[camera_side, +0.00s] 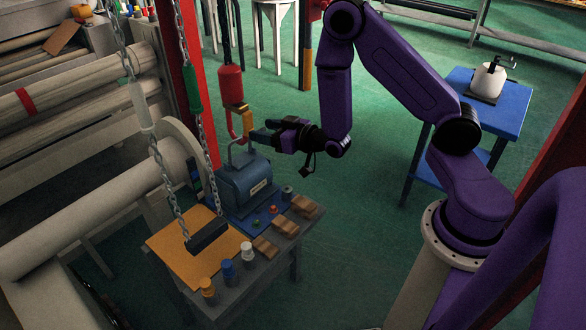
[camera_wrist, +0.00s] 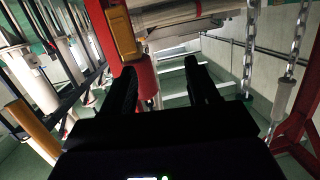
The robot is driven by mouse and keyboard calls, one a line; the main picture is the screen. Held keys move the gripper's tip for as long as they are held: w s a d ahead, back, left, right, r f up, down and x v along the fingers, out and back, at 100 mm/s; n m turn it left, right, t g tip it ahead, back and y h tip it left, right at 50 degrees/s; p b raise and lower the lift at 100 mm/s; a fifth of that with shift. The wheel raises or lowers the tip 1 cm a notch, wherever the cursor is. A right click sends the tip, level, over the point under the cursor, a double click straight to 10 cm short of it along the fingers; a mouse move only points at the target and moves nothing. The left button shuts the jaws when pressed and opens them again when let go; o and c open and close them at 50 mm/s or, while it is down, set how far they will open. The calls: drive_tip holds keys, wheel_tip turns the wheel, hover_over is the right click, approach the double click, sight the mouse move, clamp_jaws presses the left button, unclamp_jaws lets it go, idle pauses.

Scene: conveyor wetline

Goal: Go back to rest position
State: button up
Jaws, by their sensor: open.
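My purple arm is bent, and my gripper (camera_side: 262,134) points left in the side view, above the blue machine with a handle (camera_side: 243,182). The gripper is open. In the wrist view its two dark fingers (camera_wrist: 162,75) stand apart, and nothing is held between them. A red cylinder (camera_wrist: 146,78) shows behind the gap. The hanging red and yellow hoist hook (camera_side: 238,112) is just left of the fingertips in the side view. I cannot tell whether they touch.
A grey work table (camera_side: 232,305) bears an orange board (camera_side: 190,262), a dark bar on chains (camera_side: 206,235), colored bottles (camera_side: 228,270) and brown blocks (camera_side: 286,226). Large rollers (camera_side: 90,220) stand at left. A blue cart (camera_side: 495,110) stands at right. The green floor between is clear.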

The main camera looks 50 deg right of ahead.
drive_tip(key=s+a+r+n+g+y, duration=0.25)
drive_tip(key=s+a+n+g, duration=0.5)
drive_tip(key=s+a, duration=0.6)
drive_tip(key=s+d+r+n+g+h, duration=0.1)
drive_tip(key=s+d+r+g, duration=0.1)
drive_tip(key=s, duration=0.4)
drive_tip(key=s+d+r+n+g+h, duration=0.1)
drive_tip(key=s+d+r+g, duration=0.1)
drive_tip(key=s, duration=0.5)
drive_tip(key=s+d+r+n+g+h, duration=0.2)
drive_tip(key=s+d+g, duration=0.2)
drive_tip(key=s, duration=0.3)
drive_tip(key=shift+d, duration=0.4)
drive_tip(key=shift+a+f, duration=0.1)
